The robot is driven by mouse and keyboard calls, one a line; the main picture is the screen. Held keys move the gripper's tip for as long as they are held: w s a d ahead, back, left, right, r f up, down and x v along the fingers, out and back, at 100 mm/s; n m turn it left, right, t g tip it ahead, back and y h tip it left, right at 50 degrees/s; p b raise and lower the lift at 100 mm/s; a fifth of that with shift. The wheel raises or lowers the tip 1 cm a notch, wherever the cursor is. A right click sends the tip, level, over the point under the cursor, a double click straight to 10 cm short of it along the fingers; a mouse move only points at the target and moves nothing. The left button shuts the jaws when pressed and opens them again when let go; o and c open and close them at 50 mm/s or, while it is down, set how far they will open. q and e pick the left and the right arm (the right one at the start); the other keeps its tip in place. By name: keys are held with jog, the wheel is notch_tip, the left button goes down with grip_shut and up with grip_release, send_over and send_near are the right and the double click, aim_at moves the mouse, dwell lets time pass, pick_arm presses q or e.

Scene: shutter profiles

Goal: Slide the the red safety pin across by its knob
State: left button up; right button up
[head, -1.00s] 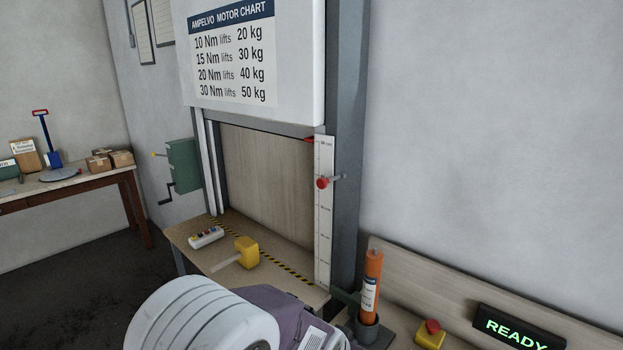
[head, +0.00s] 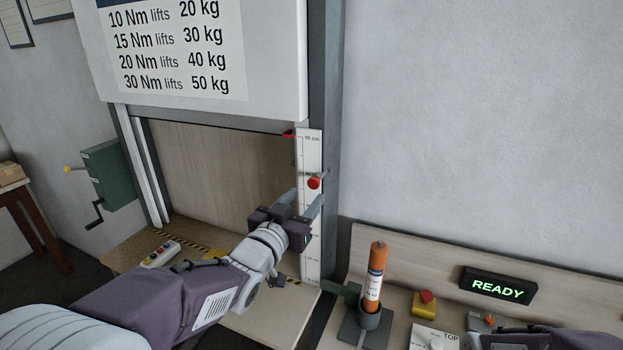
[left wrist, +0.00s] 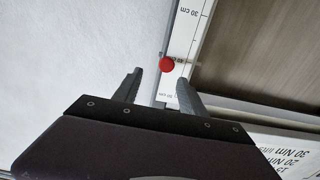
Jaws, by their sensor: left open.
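The red safety pin's round knob (head: 314,183) sticks out by the white centimetre scale on the shutter frame's right post. A short grey pin part shows beside it. My left gripper (head: 307,198) is open and empty, its fingers pointing up toward the knob from just below. In the left wrist view the knob (left wrist: 167,65) lies just beyond the fingertips of the gripper (left wrist: 158,77), roughly in line with the gap. I see no contact. Part of my right arm shows at the lower right edge of the head view; its fingers cannot be made out.
The white scale (head: 309,240) runs down the post, with a red pointer (head: 289,134) near its top. An orange cylinder (head: 375,275) stands in a dark holder at right, near a yellow box with a red button (head: 425,302) and a READY sign (head: 498,285). A green crank box (head: 112,172) hangs at left.

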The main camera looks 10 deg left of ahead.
aim_at(312, 183)
pick_arm(q)
jog(key=w, duration=0.2)
jog(key=w+p, duration=0.1)
jog(key=w, duration=0.1)
jog(key=w+p, duration=0.1)
jog(key=w, duration=0.1)
jog(key=shift+w+a+f, duration=0.1)
jog(key=shift+w+a, duration=0.2)
jog(key=shift+w, duration=0.1)
jog(key=shift+w+d+p, duration=0.25)
jog(key=shift+w+d, duration=0.05)
jog(key=shift+w, duration=0.2)
jog(key=shift+w+d+p, duration=0.25)
jog(key=shift+w, duration=0.2)
jog(key=shift+d, duration=0.25)
jog(key=shift+a, duration=0.3)
jog(key=shift+c, duration=1.2)
jog(key=c, duration=0.5)
grip_shut()
pick_arm(e)
jog(key=r, duration=0.3)
jog(key=shift+a+r, duration=0.1)
jog(key=shift+a, duration=0.3)
